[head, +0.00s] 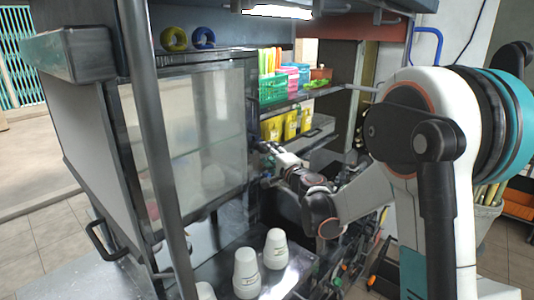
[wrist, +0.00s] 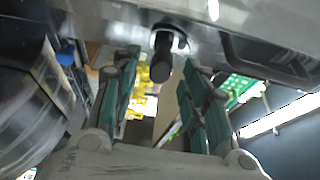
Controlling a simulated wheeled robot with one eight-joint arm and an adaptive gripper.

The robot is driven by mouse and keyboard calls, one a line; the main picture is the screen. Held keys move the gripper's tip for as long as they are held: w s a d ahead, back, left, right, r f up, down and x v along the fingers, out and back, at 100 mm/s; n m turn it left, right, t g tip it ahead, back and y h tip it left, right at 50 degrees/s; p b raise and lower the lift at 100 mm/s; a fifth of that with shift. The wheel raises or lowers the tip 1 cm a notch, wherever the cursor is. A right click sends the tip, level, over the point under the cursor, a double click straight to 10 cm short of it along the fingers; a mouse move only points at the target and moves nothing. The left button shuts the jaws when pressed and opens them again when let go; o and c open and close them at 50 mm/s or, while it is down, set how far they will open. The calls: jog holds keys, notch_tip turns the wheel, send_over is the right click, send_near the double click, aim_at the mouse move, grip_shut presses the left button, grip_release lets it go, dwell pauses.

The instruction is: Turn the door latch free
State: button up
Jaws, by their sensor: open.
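A dark rounded knob on a round metal collar, which looks like the door latch (wrist: 162,58), sticks out of a grey metal surface in the wrist view. My gripper (wrist: 161,66) is open, with one teal-padded finger on each side of the knob. Gaps show between the knob and both fingers, so the knob is not gripped. In the head view my gripper (head: 268,163) is small and partly hidden, by the right edge of a glass-fronted cabinet (head: 195,135). I cannot make out the latch in the head view.
A shelf (head: 300,97) with a green basket (head: 272,90) and colored cups is just above my gripper. Yellow containers (head: 290,125) stand behind it. White cups (head: 246,272) stand on the lower counter. A metal post (head: 160,150) crosses in front of the cabinet.

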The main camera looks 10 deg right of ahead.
jog(key=shift+x, duration=0.9)
grip_shut()
